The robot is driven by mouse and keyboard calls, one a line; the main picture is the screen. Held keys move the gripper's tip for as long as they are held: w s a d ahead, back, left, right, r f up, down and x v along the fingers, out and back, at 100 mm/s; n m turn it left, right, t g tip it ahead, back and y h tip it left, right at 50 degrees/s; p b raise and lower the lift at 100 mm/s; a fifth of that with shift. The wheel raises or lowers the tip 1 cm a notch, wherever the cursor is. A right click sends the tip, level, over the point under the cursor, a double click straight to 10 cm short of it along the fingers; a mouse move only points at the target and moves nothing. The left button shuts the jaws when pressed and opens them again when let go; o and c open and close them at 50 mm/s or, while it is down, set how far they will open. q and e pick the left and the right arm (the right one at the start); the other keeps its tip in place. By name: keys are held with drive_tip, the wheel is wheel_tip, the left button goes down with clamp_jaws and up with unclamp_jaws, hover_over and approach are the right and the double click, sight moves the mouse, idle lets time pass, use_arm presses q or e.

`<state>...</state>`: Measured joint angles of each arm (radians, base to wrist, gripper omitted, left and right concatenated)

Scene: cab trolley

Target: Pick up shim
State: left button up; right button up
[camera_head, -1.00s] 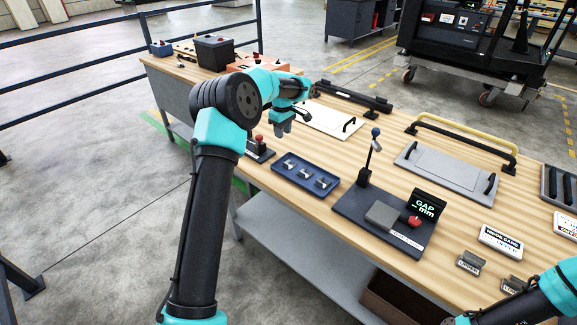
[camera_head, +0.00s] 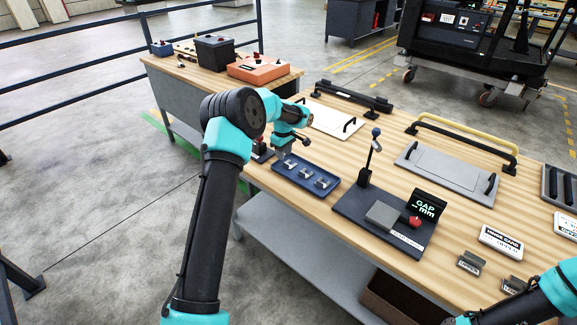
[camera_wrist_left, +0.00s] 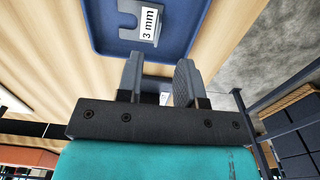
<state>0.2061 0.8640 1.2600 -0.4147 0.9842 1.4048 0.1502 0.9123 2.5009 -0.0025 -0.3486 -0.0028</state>
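A blue tray (camera_head: 306,178) on the wooden bench holds three small grey shims in a row, the left one (camera_head: 289,164), the middle one (camera_head: 305,173) and the right one (camera_head: 322,182). In the left wrist view a notched grey shim (camera_wrist_left: 128,20) carries a "3 mm" label. My left gripper (camera_head: 284,153) is over the tray's left end, pointing down. In the left wrist view its fingers (camera_wrist_left: 160,72) are apart. A small pale patch shows between them, partly hidden; I cannot tell whether they touch anything. My right arm shows at lower right, its gripper out of view.
Right of the tray stands a dark gauge base (camera_head: 385,222) with an upright lever and a "GAP mm" display (camera_head: 428,206). A red-knobbed device sits by the tray's left end, partly behind my arm. A white panel (camera_head: 325,118) lies behind. Labelled holders stand at the right front.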

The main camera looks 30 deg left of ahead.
sight(289, 163)
use_arm(q)
drive_tip(key=shift+w+f, duration=0.2)
drive_tip(key=shift+f, duration=2.4)
clamp_jaws()
